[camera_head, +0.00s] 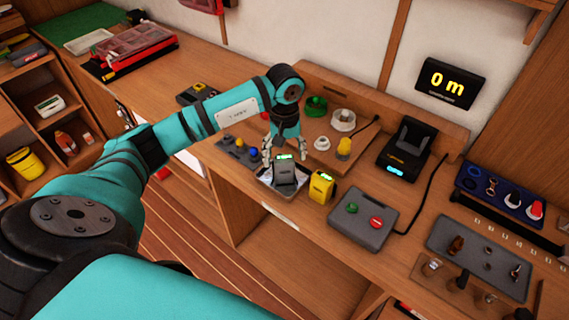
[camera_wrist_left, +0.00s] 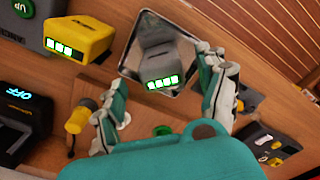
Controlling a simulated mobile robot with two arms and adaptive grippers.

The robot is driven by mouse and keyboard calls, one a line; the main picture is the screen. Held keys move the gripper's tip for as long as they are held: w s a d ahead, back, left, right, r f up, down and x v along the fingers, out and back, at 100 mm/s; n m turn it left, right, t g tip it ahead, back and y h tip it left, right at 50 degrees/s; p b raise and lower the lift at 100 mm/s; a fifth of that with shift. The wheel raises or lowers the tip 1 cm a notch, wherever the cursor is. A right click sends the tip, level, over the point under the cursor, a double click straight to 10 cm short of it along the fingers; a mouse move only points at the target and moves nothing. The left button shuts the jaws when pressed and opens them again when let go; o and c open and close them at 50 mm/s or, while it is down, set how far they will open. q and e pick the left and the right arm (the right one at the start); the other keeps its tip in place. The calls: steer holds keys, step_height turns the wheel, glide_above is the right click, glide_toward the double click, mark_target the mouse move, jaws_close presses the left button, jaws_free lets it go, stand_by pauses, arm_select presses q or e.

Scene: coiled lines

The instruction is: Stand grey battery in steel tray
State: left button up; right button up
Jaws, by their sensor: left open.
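The grey battery (camera_head: 285,177) has a lit green indicator and stands, apparently upright, in the shallow steel tray (camera_head: 262,181) near the bench's front edge. My left gripper (camera_head: 283,153) points down just above and behind the battery. In the left wrist view my left gripper (camera_wrist_left: 162,108) is open, with its fingers spread apart and the grey battery (camera_wrist_left: 160,47) ahead between them, inside the bright rim of the steel tray (camera_wrist_left: 126,62). I see no finger clearly touching the battery. My right gripper is not in view.
A yellow battery (camera_head: 321,187) stands close to the tray's right side. A grey box with green and red buttons (camera_head: 363,216) is further right. A black charger (camera_head: 407,148), a yellow-handled tool (camera_head: 343,148) and spools (camera_head: 343,119) stand behind. A knobbed panel (camera_head: 238,149) is left.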

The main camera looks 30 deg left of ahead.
arm_select(q)
step_height(320, 180, up, 9)
steer(key=b, duration=0.2)
steer(key=shift+f, duration=0.2)
